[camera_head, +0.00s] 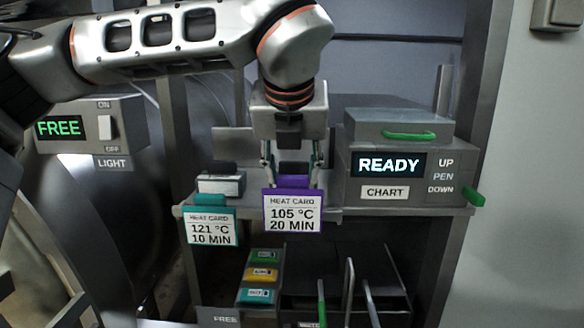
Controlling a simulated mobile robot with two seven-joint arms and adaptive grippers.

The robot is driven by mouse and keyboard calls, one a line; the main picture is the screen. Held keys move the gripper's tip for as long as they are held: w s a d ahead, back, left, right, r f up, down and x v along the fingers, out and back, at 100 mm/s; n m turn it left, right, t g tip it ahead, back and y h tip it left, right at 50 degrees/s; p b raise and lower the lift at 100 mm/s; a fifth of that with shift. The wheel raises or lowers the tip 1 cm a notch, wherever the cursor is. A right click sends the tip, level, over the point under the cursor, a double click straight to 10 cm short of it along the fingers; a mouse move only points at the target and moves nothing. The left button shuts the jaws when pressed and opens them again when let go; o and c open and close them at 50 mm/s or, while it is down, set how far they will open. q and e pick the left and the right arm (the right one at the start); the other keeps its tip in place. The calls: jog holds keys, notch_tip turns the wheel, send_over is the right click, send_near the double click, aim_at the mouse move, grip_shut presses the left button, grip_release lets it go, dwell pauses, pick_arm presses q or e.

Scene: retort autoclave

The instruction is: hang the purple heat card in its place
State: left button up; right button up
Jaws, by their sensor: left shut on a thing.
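The purple heat card (292,211) reads 105 °C, 20 MIN and hangs upright below my left gripper (291,172). My left gripper points down in the middle of the view and is shut on the card's purple top. The card is in front of the shelf edge; I cannot tell whether it touches the shelf. A teal heat card (210,227) reading 121 °C, 10 MIN is to its left at the shelf edge. My right gripper is not in view.
The chart recorder (404,165) shows READY, with a green handle on its lid and a green lever at right. A light switch box (92,126) reads FREE at left. Below the shelf are a rack (261,277) of coloured pieces and several upright metal parts.

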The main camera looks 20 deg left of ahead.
aim_at(293, 177)
pick_arm(q)
jog(key=shift+w+a+f, duration=0.25)
jog(key=shift+w+f, duration=0.25)
jog(key=shift+w, duration=0.3)
jog(key=shift+f+b, duration=0.4)
jog(key=shift+b, duration=0.05)
jog(key=shift+f, duration=0.1)
jog(key=shift+b, duration=0.3)
dwell(0.3)
jog(key=shift+f, duration=0.25)
jog(key=shift+f+b, duration=1.2)
jog(key=shift+f, duration=0.1)
dwell(0.4)
